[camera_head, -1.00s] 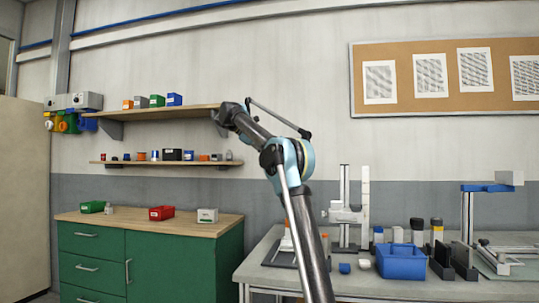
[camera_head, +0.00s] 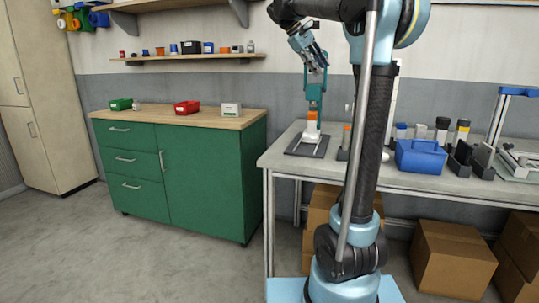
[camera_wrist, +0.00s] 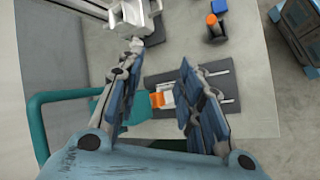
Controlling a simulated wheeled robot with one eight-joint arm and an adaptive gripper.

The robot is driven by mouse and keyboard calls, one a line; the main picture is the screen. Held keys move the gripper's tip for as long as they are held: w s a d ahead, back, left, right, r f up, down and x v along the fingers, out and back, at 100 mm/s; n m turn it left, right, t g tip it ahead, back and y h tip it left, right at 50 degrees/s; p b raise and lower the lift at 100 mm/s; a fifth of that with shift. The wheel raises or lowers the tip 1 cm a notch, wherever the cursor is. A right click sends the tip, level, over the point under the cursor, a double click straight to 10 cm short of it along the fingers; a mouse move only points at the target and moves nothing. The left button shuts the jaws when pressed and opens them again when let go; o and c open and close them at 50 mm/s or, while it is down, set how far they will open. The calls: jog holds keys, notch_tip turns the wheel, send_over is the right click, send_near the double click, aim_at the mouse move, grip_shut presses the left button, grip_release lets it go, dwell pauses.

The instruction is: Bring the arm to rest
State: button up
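My arm stands upright right of centre in the head view, its upper part reaching left at the top edge. My gripper (camera_head: 318,67) hangs from it, pointing down above the left end of the grey workbench (camera_head: 276,158). In the wrist view its two fingers (camera_wrist: 161,56) are spread with a clear gap between them. A teal frame (camera_head: 315,88) stands just under the fingers in the head view, above an orange and white piece on a dark plate (camera_head: 295,149). Whether the gripper touches the teal frame I cannot tell.
A blue bin (camera_head: 420,158) and several small bottles stand on the bench to the right. A green cabinet (camera_head: 198,167) is to the left, with a shelf (camera_head: 190,59) above. Cardboard boxes (camera_head: 453,262) lie under the bench. The floor at left is clear.

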jog(key=s+d+f+m+y, duration=0.3)
jog(key=s+f+m+y, duration=0.1)
jog(key=s+f, duration=1.5)
jog(key=s+a+f+m+y, duration=0.1)
jog(key=s+f+m, duration=0.1)
jog(key=s+f, duration=0.6)
jog(key=s+a+f+m+y, duration=0.1)
jog(key=s+f, duration=0.8)
jog(key=f, duration=0.9)
jog(key=shift+s+a+f+m+y, duration=0.25)
jog(key=shift+a+m+y, duration=0.2)
jog(key=shift+y, duration=0.35)
jog(key=shift+w+f, duration=0.15)
jog(key=shift+w, duration=0.25)
jog(key=shift+o, duration=0.2)
